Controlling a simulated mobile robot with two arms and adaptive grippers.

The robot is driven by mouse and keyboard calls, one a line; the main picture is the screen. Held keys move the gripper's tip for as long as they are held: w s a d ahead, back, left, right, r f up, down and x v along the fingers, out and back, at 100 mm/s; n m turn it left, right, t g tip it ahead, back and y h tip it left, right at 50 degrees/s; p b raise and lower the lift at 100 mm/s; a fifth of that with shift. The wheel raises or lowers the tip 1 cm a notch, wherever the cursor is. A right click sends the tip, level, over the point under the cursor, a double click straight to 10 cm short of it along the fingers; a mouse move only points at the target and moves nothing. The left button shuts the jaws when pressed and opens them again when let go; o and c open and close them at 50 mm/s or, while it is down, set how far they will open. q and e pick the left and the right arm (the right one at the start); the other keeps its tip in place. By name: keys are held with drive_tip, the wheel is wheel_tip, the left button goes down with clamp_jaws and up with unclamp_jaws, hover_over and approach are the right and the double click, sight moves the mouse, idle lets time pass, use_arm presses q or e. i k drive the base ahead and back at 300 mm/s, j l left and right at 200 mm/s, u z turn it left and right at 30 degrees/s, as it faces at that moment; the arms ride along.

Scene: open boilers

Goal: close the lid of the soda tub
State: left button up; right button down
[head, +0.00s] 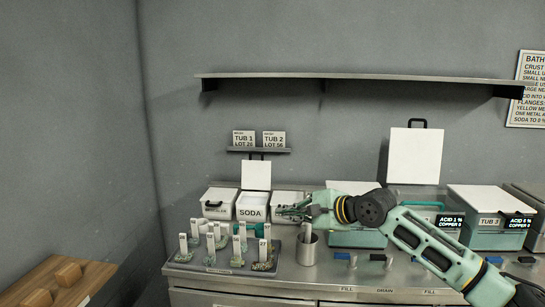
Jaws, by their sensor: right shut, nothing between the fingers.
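The soda tub (252,212) is a small white box labelled SODA on the steel counter, between two similar white boxes. Its white lid (256,176) stands open and upright at the back, with a dark handle at the top. White contents show inside the tub. My right gripper (281,212) reaches in from the right, shut and empty. Its fingertips are just right of the soda tub, in front of the neighbouring box; I cannot tell whether they touch anything. My left gripper is not in view.
A tray (184,266) of tagged pieces stands in front of the tub, beside a metal cup (307,250). A larger tub behind my right arm has its lid (408,157) upright. Tub 3 (489,220) is at right. A long shelf (350,76) hangs above.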

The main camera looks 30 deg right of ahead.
sight(257, 175)
drive_tip(key=i+l, duration=1.5)
drive_tip(key=i, duration=0.05)
